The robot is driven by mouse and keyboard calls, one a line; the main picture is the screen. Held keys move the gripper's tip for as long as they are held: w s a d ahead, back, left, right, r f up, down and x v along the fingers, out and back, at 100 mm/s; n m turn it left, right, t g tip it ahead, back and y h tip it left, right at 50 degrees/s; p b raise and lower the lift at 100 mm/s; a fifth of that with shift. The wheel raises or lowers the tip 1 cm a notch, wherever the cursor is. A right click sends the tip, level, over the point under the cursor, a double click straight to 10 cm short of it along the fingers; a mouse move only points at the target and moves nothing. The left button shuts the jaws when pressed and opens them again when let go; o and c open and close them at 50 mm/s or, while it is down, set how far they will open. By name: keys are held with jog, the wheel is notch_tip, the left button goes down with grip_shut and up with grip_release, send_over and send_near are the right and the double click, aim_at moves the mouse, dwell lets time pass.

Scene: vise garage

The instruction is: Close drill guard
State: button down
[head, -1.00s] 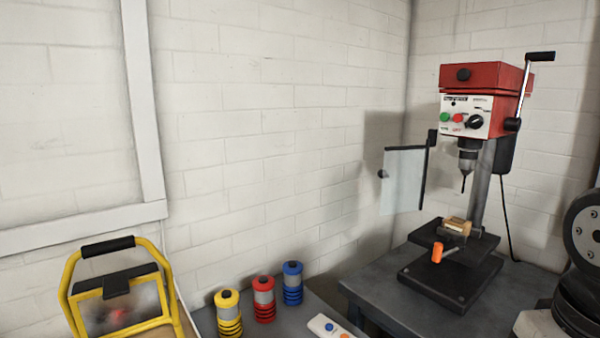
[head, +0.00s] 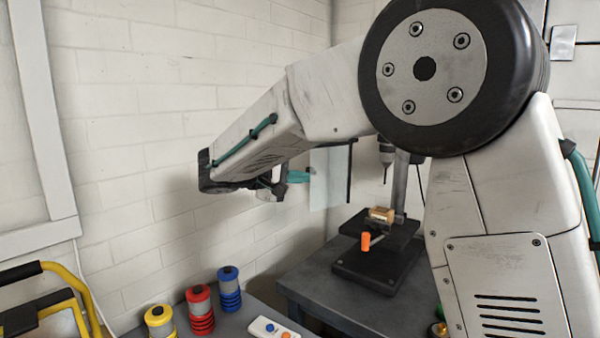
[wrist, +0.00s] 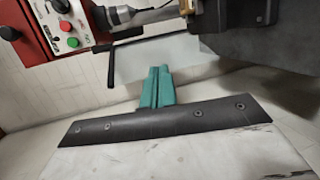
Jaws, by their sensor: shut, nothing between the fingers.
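The drill guard (head: 331,182) is a clear panel with a dark edge strip, swung out to the left of the drill chuck (head: 387,150). In the wrist view the guard (wrist: 145,50) lies just beyond my fingertips. My gripper (head: 303,174) has teal fingers, shut and empty, at the guard's left edge. It also shows in the wrist view (wrist: 156,72). I cannot tell whether the fingers touch the panel. The guard's knob is not clearly visible now. My arm hides the red drill head in the head view; its control panel (wrist: 62,22) shows in the wrist view.
An orange-handled vise (head: 366,241) with a wooden block (head: 382,214) sits on the drill's table. Yellow, red (head: 199,310) and blue (head: 229,289) cylinders and a button box (head: 275,330) stand at the front. A white brick wall is close behind my gripper.

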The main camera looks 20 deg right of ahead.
aim_at(328, 172)
jog(key=w+a+n+t+h, duration=0.1)
jog(key=w+a+t, duration=0.2)
jog(key=w+a, duration=0.35)
jog(key=d, duration=0.8)
jog(key=shift+w+d+f, duration=0.25)
jog(key=shift+w+f, duration=0.05)
jog(key=shift+w, duration=0.05)
jog(key=shift+a, duration=0.1)
